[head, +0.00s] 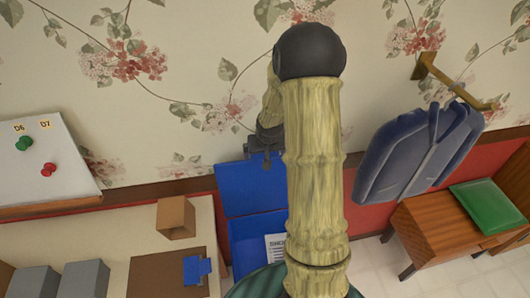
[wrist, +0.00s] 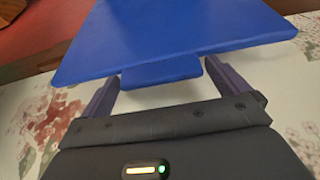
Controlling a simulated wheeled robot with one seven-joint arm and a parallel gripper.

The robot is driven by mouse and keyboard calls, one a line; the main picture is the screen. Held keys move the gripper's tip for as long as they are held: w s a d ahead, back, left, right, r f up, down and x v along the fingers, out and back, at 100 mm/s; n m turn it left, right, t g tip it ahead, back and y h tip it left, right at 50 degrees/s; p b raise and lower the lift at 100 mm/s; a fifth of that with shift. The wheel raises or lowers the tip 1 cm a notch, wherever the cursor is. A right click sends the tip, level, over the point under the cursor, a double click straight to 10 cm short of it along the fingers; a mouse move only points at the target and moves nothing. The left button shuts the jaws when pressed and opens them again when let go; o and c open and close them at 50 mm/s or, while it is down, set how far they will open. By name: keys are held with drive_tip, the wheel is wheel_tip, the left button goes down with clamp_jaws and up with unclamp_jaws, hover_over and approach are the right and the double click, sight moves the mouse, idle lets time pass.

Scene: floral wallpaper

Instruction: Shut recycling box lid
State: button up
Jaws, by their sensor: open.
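The recycling box (head: 245,240) is blue with a white label on its front, and my arm hides its right part. Its blue lid (head: 238,201) stands open, raised at the back towards the wall. My gripper (head: 265,160) is at the lid's upper edge. In the wrist view the lid (wrist: 180,35) fills the top, with a small tab (wrist: 160,72) on its near edge. My gripper (wrist: 160,84) is open there, one finger on each side of the tab. I cannot tell whether the fingers touch it.
A desk on the left holds a brown box (head: 175,218), a clipboard with a blue clip (head: 197,269) and grey bins (head: 82,279). A whiteboard (head: 50,165) hangs above. On the right, a blue jacket (head: 415,155) hangs over a wooden bench with a green cushion (head: 490,207).

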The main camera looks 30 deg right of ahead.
drive_tip(key=shift+f, duration=0.15)
drive_tip(key=shift+c, duration=0.4)
drive_tip(key=c, duration=1)
